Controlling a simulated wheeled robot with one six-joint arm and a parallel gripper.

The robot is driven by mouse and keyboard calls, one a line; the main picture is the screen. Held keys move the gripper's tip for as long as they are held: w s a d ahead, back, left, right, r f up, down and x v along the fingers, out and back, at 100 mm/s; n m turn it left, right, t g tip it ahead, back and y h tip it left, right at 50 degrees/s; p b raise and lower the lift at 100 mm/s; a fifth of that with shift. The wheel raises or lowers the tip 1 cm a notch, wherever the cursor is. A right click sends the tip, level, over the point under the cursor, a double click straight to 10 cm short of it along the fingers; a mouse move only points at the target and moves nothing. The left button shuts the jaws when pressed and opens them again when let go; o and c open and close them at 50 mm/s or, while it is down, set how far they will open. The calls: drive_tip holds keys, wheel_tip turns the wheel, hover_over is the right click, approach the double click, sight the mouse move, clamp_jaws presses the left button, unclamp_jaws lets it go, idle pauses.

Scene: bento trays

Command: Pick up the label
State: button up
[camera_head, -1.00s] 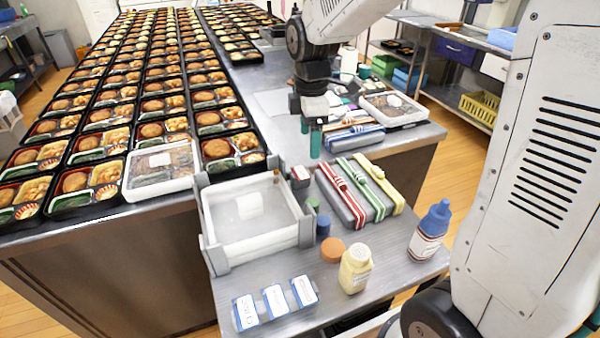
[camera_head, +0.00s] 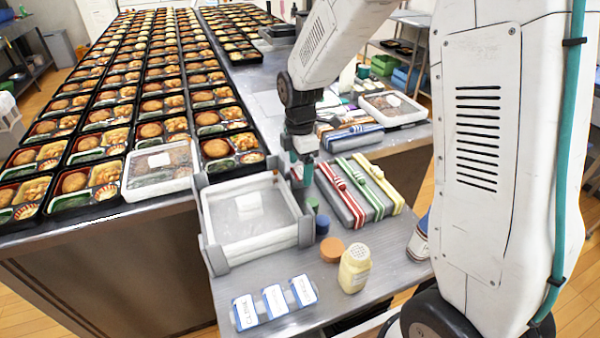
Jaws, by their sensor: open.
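Three blue-edged cards with white printed faces lie in a row at the front of the table: a left label card (camera_head: 246,312), a middle label card (camera_head: 275,301) and a right label card (camera_head: 303,290). A white label (camera_head: 249,206) also shows in the pale tray (camera_head: 250,244). My gripper (camera_head: 302,178) points down with teal fingers, open, beside the tray's right back corner. Its fingers cover most of a small red and white block there. I cannot tell whether they touch it. The label cards are well in front of the gripper.
A cream shaker (camera_head: 354,271), an orange disc (camera_head: 332,249) and a blue cylinder (camera_head: 322,225) stand in front. Bento trays fill the left table.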

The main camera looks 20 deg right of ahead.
drive_tip(key=shift+f, duration=0.25)
idle(0.5)
drive_tip(key=c, duration=1.1)
